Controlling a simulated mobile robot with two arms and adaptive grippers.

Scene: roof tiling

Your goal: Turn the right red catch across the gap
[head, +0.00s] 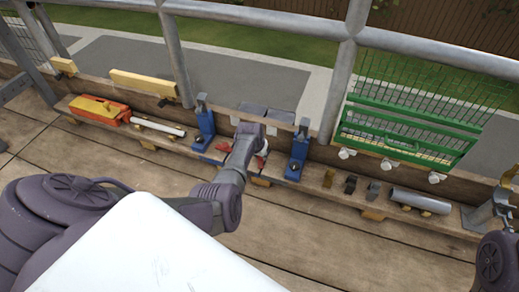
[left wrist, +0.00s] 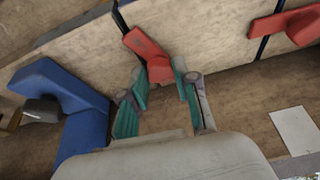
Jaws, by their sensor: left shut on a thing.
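The right red catch (left wrist: 150,50) is fixed to a pale wooden board in the left wrist view, angled beside a thin dark slit. My left gripper (left wrist: 162,82) is shut on its lower end, with a green-padded finger on each side. A second red catch (left wrist: 292,26) lies to the right in that view, across another dark slit. In the head view the left red catch (head: 225,147) shows beside my wrist, and the held one is mostly hidden by it.
Blue blocks stand left (head: 205,128) and right (head: 298,155) of my wrist; one (left wrist: 75,105) is close to my fingers in the wrist view. A green mesh frame (head: 400,135), a grey tube (head: 421,200) and an orange box (head: 100,110) are along the plank.

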